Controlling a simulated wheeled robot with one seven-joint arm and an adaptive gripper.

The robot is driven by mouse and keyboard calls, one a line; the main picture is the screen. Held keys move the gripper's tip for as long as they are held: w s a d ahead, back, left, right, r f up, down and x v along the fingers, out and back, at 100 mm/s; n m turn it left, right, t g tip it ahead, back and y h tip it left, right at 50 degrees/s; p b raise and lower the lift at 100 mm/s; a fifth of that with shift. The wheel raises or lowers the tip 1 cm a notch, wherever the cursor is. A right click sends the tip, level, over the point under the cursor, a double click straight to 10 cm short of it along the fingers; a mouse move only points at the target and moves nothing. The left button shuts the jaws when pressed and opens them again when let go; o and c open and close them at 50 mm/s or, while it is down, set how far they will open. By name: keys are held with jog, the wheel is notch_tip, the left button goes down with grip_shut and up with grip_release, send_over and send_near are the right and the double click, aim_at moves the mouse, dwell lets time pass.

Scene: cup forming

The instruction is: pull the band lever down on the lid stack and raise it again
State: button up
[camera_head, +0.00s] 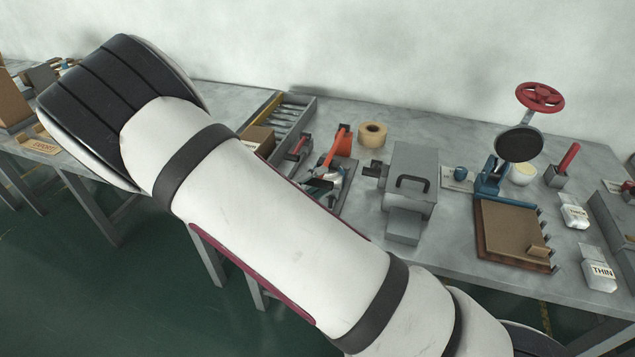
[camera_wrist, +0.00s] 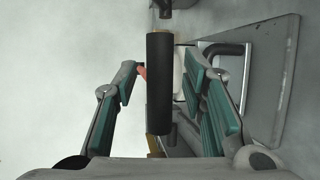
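In the wrist view my gripper (camera_wrist: 162,80) has its two green-padded fingers apart. A black cylindrical grip (camera_wrist: 160,110) lies between them, with a visible gap to the left finger; contact on the right side cannot be told. In the head view an orange-red lever (camera_head: 335,146) stands tilted beside the grey tool area, and my gripper (camera_head: 328,181) shows only in part low beside it, behind my white forearm. Which part is the lid stack is not clear; much of that area is hidden by my arm.
A grey metal box (camera_head: 415,162) with a black handle stands right of the lever. A tan tape roll (camera_head: 372,135) is behind. In the wrist view a grey plate (camera_wrist: 277,85) carries a metal loop handle.

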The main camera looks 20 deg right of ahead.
grip_shut()
jog(key=shift+r, duration=0.15)
